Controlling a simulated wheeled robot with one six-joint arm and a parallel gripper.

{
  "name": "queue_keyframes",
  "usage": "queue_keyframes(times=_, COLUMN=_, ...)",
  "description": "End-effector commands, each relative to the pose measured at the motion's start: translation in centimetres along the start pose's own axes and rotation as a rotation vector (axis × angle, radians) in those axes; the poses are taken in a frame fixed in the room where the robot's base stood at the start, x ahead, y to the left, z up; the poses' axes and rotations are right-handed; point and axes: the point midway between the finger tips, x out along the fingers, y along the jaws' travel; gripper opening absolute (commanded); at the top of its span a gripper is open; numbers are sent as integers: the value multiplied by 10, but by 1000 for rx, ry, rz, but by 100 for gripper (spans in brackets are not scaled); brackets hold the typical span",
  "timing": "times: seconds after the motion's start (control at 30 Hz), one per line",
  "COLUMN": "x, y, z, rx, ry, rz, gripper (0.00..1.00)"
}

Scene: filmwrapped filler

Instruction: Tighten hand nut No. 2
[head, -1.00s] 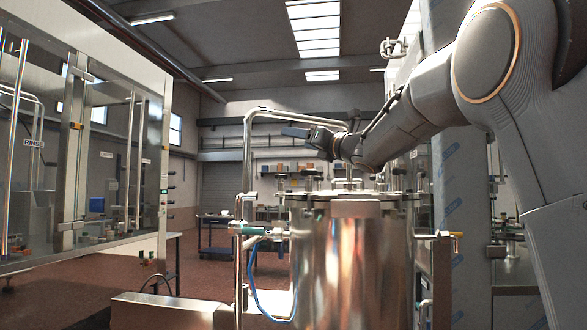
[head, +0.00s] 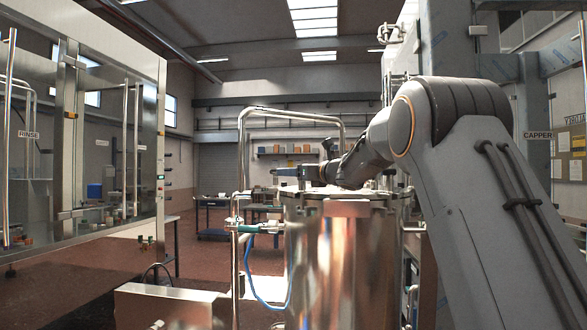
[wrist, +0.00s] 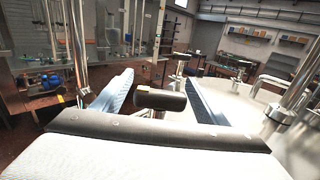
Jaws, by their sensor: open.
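A dark hand nut with a rounded knob (wrist: 160,100) stands at the lid's edge in the wrist view. My gripper (wrist: 160,80) is open, with one blue finger on each side of this nut and visible gaps between. No number is readable on it. In the head view my gripper (head: 286,172) is level with the top of the polished steel vessel (head: 318,270), at its left rim. It hides the nut there. Another hand nut (wrist: 181,58) stands farther along the lid's rim. The pale lid (wrist: 240,103) lies to the right of the fingers.
A bent steel pipe (head: 241,150) rises behind the vessel; a vertical pipe (wrist: 303,80) stands at the right in the wrist view. A glazed rinse machine (head: 110,80) is on the left. A blue hose (head: 255,290) hangs beside the vessel.

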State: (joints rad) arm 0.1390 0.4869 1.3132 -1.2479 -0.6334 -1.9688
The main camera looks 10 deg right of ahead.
Motion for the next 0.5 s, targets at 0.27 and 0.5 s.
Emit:
queue_keyframes(times=0.27, x=10, y=0, z=0, rx=0, ry=0, rz=-1, gripper=67)
queue_keyframes(times=0.5, x=10, y=0, z=0, rx=0, ry=0, rz=-1, gripper=55)
